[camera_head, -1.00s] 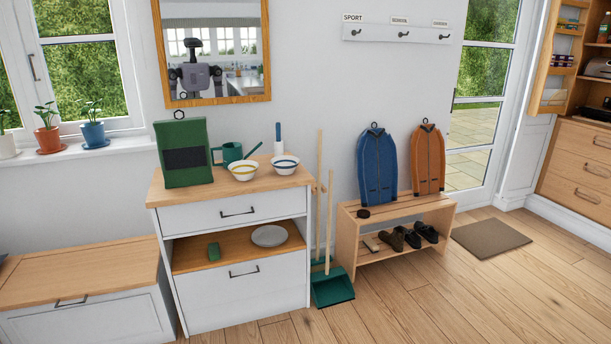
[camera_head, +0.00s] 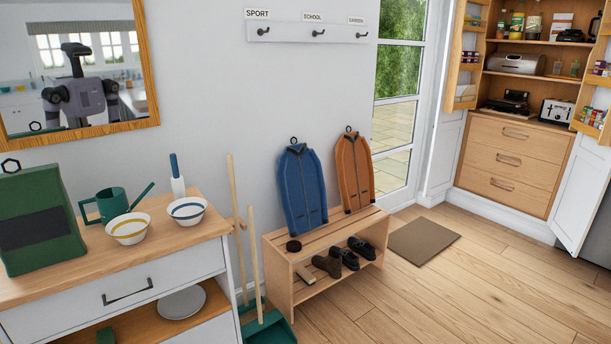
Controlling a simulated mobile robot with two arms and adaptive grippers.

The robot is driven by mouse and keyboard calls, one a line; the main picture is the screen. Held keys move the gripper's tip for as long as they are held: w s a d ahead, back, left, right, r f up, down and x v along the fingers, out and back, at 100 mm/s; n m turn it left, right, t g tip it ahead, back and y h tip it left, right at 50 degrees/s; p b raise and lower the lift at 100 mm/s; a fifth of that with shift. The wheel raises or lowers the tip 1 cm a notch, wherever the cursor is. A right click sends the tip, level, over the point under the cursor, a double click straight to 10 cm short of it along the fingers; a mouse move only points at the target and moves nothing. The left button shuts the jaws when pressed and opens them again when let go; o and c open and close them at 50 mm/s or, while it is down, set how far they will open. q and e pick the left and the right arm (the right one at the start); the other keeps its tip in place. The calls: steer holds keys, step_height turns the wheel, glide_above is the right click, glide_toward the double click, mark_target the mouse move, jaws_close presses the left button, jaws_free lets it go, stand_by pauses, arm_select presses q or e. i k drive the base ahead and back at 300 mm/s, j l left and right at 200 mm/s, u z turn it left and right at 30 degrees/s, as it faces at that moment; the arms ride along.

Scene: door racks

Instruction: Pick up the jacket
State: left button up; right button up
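Two jackets stand upright on the wooden shoe bench, leaning against the wall. The blue jacket (camera_head: 301,188) is on the left, and the orange jacket (camera_head: 355,170) is on the right beside it. Each has a dark hanging loop at its top. The bench (camera_head: 290,255) has a lower shelf with shoes. A wall rack (camera_head: 307,32) above has several hooks with labels such as SPORT and SCHOOL. Neither of my grippers shows in the head view.
A white cabinet (camera_head: 130,285) with a green bag (camera_head: 38,220), watering can (camera_head: 108,203) and bowls stands at the left. Brooms and a green dustpan (camera_head: 268,330) stand between cabinet and bench. The floor right of the bench is clear, with a brown mat (camera_head: 424,242).

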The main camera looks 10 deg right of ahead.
mark_target(300, 181)
steer(key=i+l+z, duration=0.1)
steer(key=i+z, duration=0.8)
steer(key=z, duration=0.2)
steer(key=i+l+u, duration=0.15)
steer(key=i, duration=0.3)
steer(key=i+l+u, duration=0.15)
steer(key=i+l, duration=0.15)
steer(key=i+l+u, duration=0.85)
steer(key=l, duration=0.05)
